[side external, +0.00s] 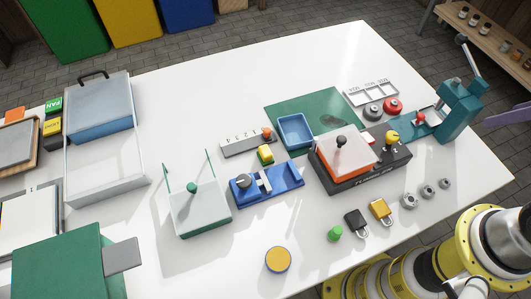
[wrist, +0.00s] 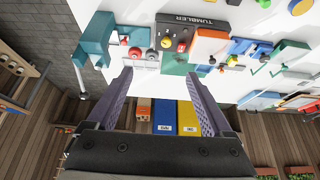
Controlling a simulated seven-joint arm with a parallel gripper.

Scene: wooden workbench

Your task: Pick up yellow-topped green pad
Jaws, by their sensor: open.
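A small yellow-topped green pad (side external: 265,153) lies on the white bench top in the side external view. It sits between the grey numbered slider strip (side external: 246,142) and the blue fixture (side external: 267,186). In the wrist view it is too small to tell apart for certain. My gripper (wrist: 160,73) is open and empty, with its two purple fingers wide apart. Only a purple finger tip shows at the right edge of the side external view, far from the pad.
A blue tray (side external: 295,132) and green mat (side external: 330,103) lie right of the pad. The orange-and-black tumbler unit (side external: 345,165), teal press (side external: 457,112) and glass-sided box (side external: 200,213) stand around. A yellow disc (side external: 278,259) lies near the front edge.

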